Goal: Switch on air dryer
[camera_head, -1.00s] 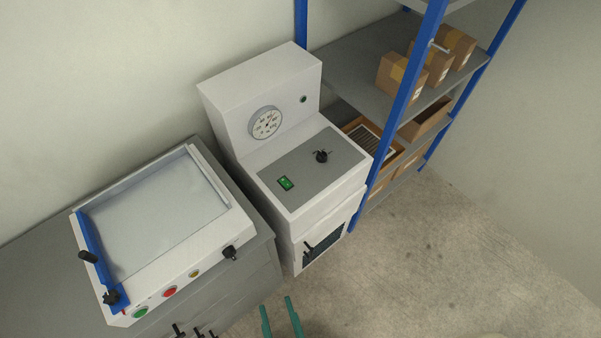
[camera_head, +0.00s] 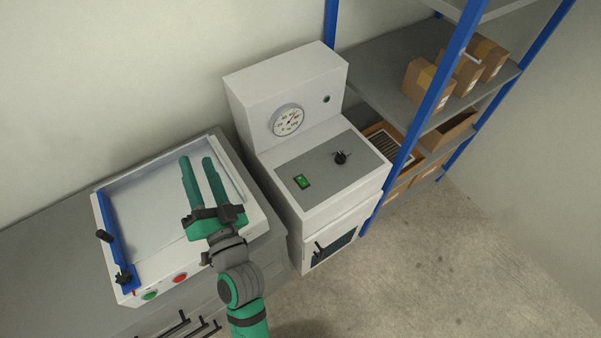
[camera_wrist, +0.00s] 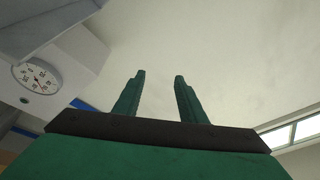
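The air dryer (camera_head: 318,208) is a white cabinet with a round gauge (camera_head: 288,121) and a small dark green round light (camera_head: 326,99) on its upright back. In the wrist view the open fingers (camera_wrist: 160,78) point toward the wall and ceiling, and the gauge (camera_wrist: 36,78) shows at the left. I cannot tell the switch's position.
The white box machine (camera_head: 130,200) with a blue bar, black knobs and green and red buttons stands on a grey cabinet (camera_head: 60,245) at left. A blue-posted shelf (camera_head: 390,70) with cardboard boxes stands close right of the dryer. The floor (camera_head: 440,260) at front right is clear.

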